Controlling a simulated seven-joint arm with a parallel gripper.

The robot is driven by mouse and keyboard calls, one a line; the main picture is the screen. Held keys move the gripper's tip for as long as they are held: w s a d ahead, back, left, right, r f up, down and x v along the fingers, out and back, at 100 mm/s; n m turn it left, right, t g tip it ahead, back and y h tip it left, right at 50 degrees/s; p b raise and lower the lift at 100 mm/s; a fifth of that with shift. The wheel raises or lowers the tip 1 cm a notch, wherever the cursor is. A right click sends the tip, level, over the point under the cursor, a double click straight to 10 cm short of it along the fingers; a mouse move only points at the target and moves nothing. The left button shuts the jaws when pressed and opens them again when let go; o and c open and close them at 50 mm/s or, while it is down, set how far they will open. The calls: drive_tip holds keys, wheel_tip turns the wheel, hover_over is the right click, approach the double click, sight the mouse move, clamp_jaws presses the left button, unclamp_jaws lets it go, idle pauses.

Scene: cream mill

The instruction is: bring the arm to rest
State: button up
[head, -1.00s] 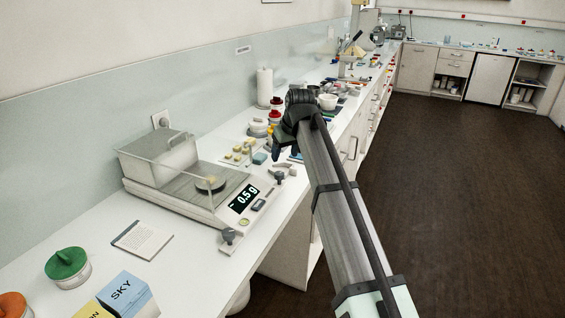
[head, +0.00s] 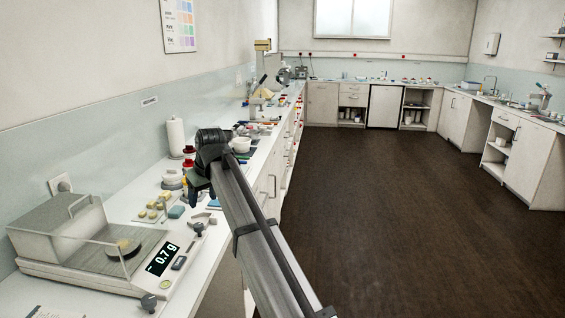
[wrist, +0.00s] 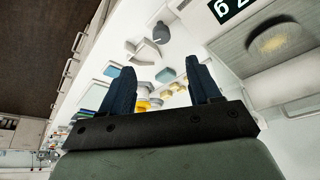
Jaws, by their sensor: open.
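My gripper (head: 198,186) is at the end of my outstretched arm, over the front edge of the left bench, in the head view. In the wrist view its two dark blue fingers (wrist: 161,88) stand apart with nothing between them. Behind the fingers, the bench top with small blue and yellow pieces shows. The gripper is to the right of the balance (head: 100,245) and apart from it. Part of the gripper is hidden by my arm in the head view.
The balance reads about -0.7 g and has a round dish (head: 123,249) on its pan. Yellow blocks (head: 153,207), a blue block (head: 177,212), a paper roll (head: 175,138) and a white bowl (head: 240,144) stand along the bench (head: 205,245). The dark floor (head: 385,215) to the right is clear.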

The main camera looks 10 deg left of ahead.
drive_tip(key=s+d+f+m+g+h, duration=0.1)
drive_tip(key=d+f, duration=0.6)
drive_tip(key=f, duration=0.5)
drive_tip(key=d+f+m+g+h, duration=0.1)
drive_tip(key=d+f+m, duration=0.1)
drive_tip(key=d+f, duration=0.75)
drive_tip(key=s+d+f+m+h, duration=0.1)
drive_tip(key=d+f, duration=0.4)
drive_tip(key=f, duration=0.9)
drive_tip(key=s+d+f+m+g, duration=0.1)
drive_tip(key=s+d+f, duration=0.25)
drive_tip(key=f, duration=0.25)
drive_tip(key=s+d+f+g, duration=0.1)
drive_tip(key=s+d+f, duration=0.1)
drive_tip(key=d+f, duration=0.3)
drive_tip(key=s+d+f+m+g+h, duration=0.1)
drive_tip(key=s+d+f+m+g, duration=0.15)
drive_tip(key=s+d+f, duration=1.1)
drive_tip(key=s+d+f+m+g, duration=0.1)
drive_tip(key=s+d+f, duration=0.1)
drive_tip(key=s, duration=0.6)
drive_tip(key=s+d+f+m+g, duration=0.1)
drive_tip(key=s+d+f, duration=0.2)
drive_tip(key=s, duration=0.6)
drive_tip(key=s+d+f+m+g, duration=0.1)
drive_tip(key=s+d+f, duration=0.1)
drive_tip(key=s, duration=0.7)
drive_tip(key=shift+d+f, duration=0.25)
drive_tip(key=shift+d, duration=0.15)
